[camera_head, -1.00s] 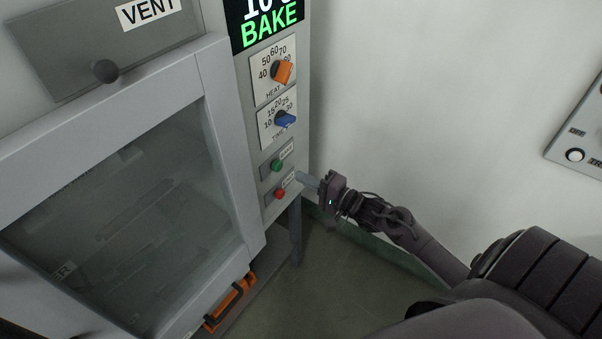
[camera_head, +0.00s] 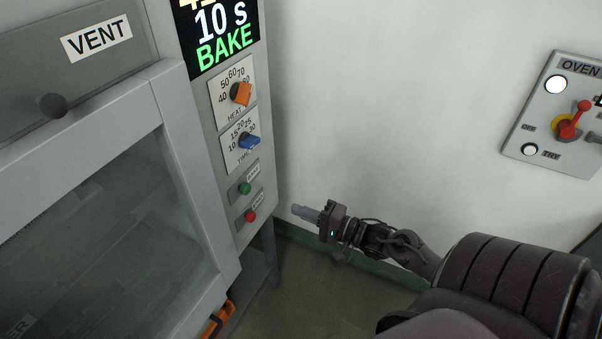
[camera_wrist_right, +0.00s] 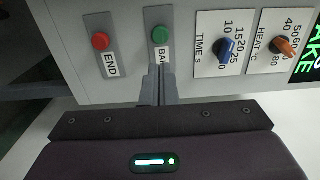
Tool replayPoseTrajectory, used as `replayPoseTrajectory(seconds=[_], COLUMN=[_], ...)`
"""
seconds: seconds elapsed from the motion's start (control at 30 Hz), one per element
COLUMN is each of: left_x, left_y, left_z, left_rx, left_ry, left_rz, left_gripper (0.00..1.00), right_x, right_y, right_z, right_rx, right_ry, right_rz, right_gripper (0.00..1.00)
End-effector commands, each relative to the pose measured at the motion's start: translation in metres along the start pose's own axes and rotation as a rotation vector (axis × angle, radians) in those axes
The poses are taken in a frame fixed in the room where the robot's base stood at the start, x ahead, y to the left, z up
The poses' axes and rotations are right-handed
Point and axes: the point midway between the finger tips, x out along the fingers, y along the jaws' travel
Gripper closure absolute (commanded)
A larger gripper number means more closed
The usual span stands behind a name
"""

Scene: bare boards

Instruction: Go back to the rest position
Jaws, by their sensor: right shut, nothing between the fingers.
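My right gripper (camera_head: 299,211) is shut and empty in the head view. It points left toward the oven's control column (camera_head: 232,150), with a gap between its tips and the panel. In the right wrist view its shut fingers (camera_wrist_right: 159,84) lie in front of the panel, below the green button (camera_wrist_right: 160,35) and partly over its label. The red END button (camera_wrist_right: 100,41) is to the left there. My left gripper is not in view.
The oven door (camera_head: 165,95) with its glass fills the left. The display (camera_head: 218,35) reads 10 s and BAKE. Orange heat knob (camera_head: 240,94) and blue time knob (camera_head: 249,141) sit above the buttons. A wall panel (camera_head: 560,110) with a red switch is at right. Bare wall lies between.

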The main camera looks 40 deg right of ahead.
Motion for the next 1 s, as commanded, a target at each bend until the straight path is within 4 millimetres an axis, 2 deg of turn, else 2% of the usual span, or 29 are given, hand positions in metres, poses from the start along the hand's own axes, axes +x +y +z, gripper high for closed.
replayPoseTrajectory(seconds=[0.4,0.47,0.53,0.57,0.67,0.77,0.8,0.87,0.9,1.0], left_x=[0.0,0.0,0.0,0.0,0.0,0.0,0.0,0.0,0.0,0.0], left_y=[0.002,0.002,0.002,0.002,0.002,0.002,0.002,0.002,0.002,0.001], left_z=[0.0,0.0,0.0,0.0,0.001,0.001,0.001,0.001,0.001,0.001], left_rx=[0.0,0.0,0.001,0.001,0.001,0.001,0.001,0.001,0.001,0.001], left_ry=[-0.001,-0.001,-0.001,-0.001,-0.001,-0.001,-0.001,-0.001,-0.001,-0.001], left_rz=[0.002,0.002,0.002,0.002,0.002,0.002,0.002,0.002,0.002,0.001], left_gripper=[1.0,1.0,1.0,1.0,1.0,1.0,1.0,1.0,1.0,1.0], right_x=[0.0,-0.001,-0.004,-0.006,-0.018,-0.038,-0.048,-0.064,-0.076,-0.108], right_y=[0.001,0.007,0.024,0.036,0.093,0.166,0.195,0.236,0.263,0.325], right_z=[0.0,-0.001,-0.004,-0.006,-0.009,-0.003,0.003,0.016,0.026,0.06], right_rx=[-0.001,-0.009,-0.039,-0.059,-0.163,-0.301,-0.356,-0.441,-0.496,-0.63], right_ry=[0.001,0.01,0.037,0.053,0.114,0.146,0.143,0.121,0.094,-0.014], right_rz=[0.002,0.012,0.044,0.067,0.188,0.365,0.441,0.555,0.63,0.812], right_gripper=[1.0,1.0,1.0,1.0,1.0,1.0,1.0,1.0,1.0,1.0])
